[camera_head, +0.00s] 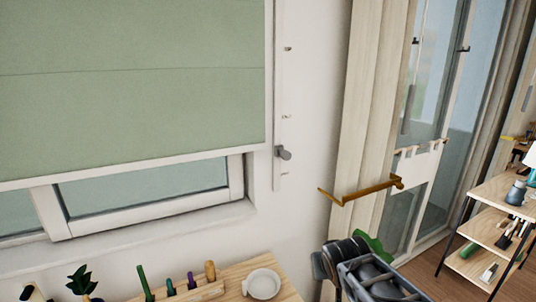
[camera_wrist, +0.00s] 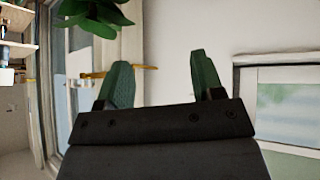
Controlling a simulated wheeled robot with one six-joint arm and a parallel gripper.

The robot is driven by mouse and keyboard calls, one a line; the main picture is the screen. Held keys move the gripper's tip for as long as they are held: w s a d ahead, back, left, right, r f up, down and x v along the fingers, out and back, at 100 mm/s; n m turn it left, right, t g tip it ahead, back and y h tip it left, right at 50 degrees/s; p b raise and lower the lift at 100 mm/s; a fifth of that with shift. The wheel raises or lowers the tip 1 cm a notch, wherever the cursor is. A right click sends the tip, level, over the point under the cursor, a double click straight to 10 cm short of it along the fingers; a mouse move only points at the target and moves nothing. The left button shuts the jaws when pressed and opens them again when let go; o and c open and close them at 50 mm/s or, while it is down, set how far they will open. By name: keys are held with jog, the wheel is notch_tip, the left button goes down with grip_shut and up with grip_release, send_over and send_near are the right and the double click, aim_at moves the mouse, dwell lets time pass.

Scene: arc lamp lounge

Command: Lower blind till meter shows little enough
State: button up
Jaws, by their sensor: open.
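The sage-green blind (camera_head: 140,80) hangs over most of the window at upper left in the head view. Its pale bottom bar (camera_head: 130,169) is tilted in the picture, with a strip of window glass (camera_head: 140,190) bare below it. A grey knob (camera_head: 283,153) sits on a narrow white vertical rail (camera_head: 278,110) beside the blind, with several small pegs or marks along the rail. I cannot make out a meter or a reading. My gripper (camera_wrist: 159,62) is open and empty in the wrist view, its green fingers apart and touching nothing. My dark arm shows low in the head view.
A wooden table (camera_head: 240,272) below the window bears a white round dish (camera_head: 262,284), a rack of tools (camera_head: 185,288) and a small plant (camera_head: 82,280). A brass bracket (camera_head: 362,190) projects by the curtain (camera_head: 365,100). Shelves (camera_head: 490,235) stand at right.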

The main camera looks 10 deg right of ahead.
jog(key=w+d+r+n+t+p, duration=0.25)
jog(key=w+r+t, duration=0.45)
jog(key=w+r, duration=0.5)
jog(key=n+t+y, duration=0.2)
jog(key=n+y, duration=0.2)
jog(key=y, duration=0.4)
send_near(288, 157)
jog(key=p+x, duration=0.3)
jog(key=x, duration=0.7)
jog(key=shift+w+a, duration=0.1)
jog(key=shift+w, duration=0.2)
grip_shut()
notch_tip(288, 157, down, 12)
jog(key=b, duration=0.7)
jog(key=shift+b, duration=0.3)
